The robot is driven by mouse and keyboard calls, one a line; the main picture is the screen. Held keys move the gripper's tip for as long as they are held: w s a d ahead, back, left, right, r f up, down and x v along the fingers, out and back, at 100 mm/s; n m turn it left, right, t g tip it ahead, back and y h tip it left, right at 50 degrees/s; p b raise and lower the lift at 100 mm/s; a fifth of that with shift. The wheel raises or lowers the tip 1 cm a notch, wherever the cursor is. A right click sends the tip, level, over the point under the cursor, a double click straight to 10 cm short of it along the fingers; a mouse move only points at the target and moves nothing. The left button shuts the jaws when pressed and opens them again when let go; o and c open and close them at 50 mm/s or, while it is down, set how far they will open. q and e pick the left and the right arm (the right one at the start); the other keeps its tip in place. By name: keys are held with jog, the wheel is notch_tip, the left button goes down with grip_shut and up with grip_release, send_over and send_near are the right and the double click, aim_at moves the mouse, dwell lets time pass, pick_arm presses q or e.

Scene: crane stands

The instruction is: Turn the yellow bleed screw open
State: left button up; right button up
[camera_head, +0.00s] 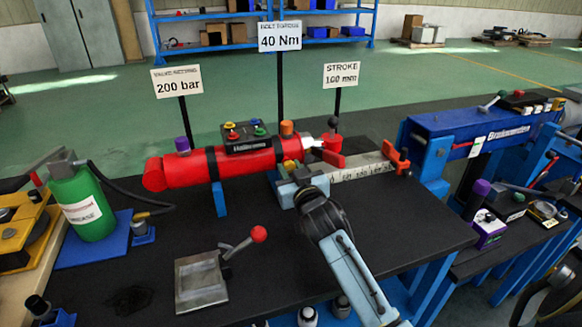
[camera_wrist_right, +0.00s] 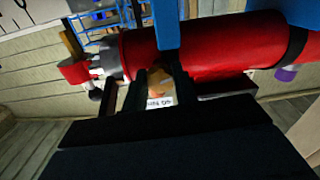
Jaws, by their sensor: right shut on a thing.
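The red cylinder (camera_head: 195,170) lies across the black bench in the head view. The yellow bleed screw (camera_head: 289,165) shows as a small yellow spot low on its right end. My right gripper (camera_head: 292,179) reaches in from the front at that end. In the right wrist view, the red cylinder (camera_wrist_right: 225,48) lies just beyond the fingers. My right gripper (camera_wrist_right: 158,88) is shut on a yellow-orange part between its dark fingers, apparently the bleed screw; the fingers hide most of it. My left gripper is not in view.
A metal plate with a red-knobbed lever (camera_head: 203,282) stands front left. A green bottle (camera_head: 82,203) stands at the left. A steel ruler (camera_head: 355,168) lies right of the cylinder. Signs on posts, such as 40 Nm (camera_head: 280,37), rise behind. The bench's front right is clear.

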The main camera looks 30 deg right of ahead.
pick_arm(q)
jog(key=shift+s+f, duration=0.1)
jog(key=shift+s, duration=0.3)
pick_arm(e)
jog(key=o, duration=1)
jog(key=shift+s, duration=0.1)
jog(key=shift+s+a, duration=0.1)
jog(key=shift+s, duration=0.2)
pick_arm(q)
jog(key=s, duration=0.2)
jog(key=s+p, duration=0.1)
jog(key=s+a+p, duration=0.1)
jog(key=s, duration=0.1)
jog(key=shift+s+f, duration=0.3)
pick_arm(e)
jog(key=v, duration=1.2)
jog(key=shift+s, duration=0.35)
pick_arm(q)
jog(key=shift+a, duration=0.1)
pick_arm(e)
jog(key=shift+f, duration=0.1)
